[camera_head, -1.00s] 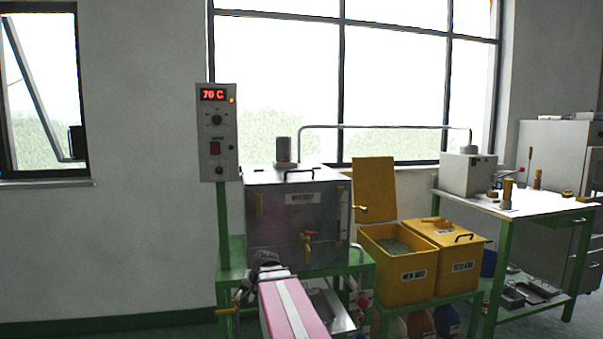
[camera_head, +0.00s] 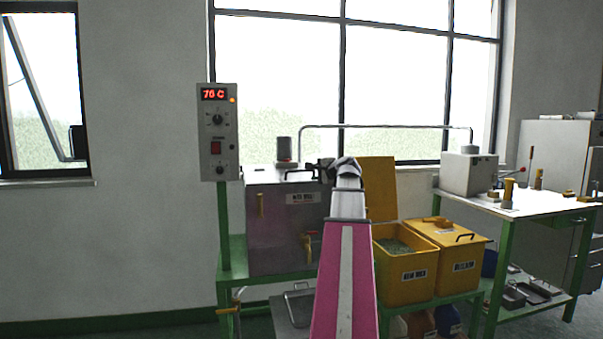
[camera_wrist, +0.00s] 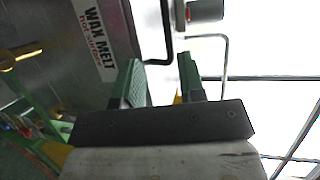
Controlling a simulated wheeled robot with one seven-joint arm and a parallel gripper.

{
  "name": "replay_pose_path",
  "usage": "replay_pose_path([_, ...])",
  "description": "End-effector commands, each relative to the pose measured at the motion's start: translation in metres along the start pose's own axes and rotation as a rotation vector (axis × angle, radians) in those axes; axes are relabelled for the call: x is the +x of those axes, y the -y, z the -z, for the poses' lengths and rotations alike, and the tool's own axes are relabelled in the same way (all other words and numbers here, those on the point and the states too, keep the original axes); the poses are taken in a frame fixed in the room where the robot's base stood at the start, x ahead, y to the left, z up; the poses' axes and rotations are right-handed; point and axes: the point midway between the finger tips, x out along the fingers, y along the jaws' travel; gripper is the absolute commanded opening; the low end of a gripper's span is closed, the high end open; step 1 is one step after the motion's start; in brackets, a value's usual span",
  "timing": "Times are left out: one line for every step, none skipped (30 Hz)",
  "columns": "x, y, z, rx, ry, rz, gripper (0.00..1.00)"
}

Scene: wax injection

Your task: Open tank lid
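The grey metal wax melt tank (camera_head: 280,230) stands on a green frame, with its lid (camera_head: 262,173) closed on top. The dark lid handle (camera_head: 299,173) sits near the front top edge. My gripper (camera_head: 322,168) is at the tank's upper right, close to the handle's right end. In the wrist view my gripper (camera_wrist: 160,80) is open and empty, with two green-padded fingers apart. The dark handle (camera_wrist: 166,45) lies ahead, in line with the gap between the fingers and apart from them. The tank front with its label (camera_wrist: 97,30) shows at the left there.
A grey cylinder (camera_head: 284,148) stands on the tank top, and a pipe (camera_head: 385,126) runs behind to the right. A control box (camera_head: 217,132) reads about 70 C. Open and closed yellow bins (camera_head: 405,290) stand right of the tank. A white worktable (camera_head: 530,205) is further right.

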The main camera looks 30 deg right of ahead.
Motion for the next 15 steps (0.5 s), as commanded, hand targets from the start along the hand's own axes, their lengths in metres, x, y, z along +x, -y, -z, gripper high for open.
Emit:
replay_pose_path([-0.003,0.006,0.003,0.007,-0.003,0.011,0.37])
replay_pose_path([-0.003,0.008,0.004,0.010,-0.004,0.015,0.37])
replay_pose_path([-0.002,0.009,0.004,0.012,-0.004,0.018,0.37])
replay_pose_path([-0.001,0.009,0.004,0.013,-0.004,0.018,0.37])
replay_pose_path([0.002,0.009,0.004,0.013,-0.004,0.018,0.37])
replay_pose_path([0.006,0.009,0.005,0.013,-0.004,0.018,0.37])
replay_pose_path([0.010,0.009,0.005,0.013,-0.004,0.017,0.37])
replay_pose_path([0.014,0.009,0.005,0.013,-0.004,0.017,0.37])
replay_pose_path([0.021,0.009,0.005,0.013,-0.003,0.016,0.37])
replay_pose_path([0.026,0.009,0.005,0.013,-0.003,0.015,0.37])
replay_pose_path([0.032,0.009,0.005,0.012,-0.003,0.015,0.37])
replay_pose_path([0.040,0.010,0.005,0.012,-0.003,0.015,0.37])
replay_pose_path([0.045,0.010,0.005,0.011,-0.003,0.015,0.37])
replay_pose_path([0.051,0.010,0.005,0.011,-0.003,0.015,0.37])
replay_pose_path([0.058,0.010,0.005,0.011,-0.003,0.015,0.37])
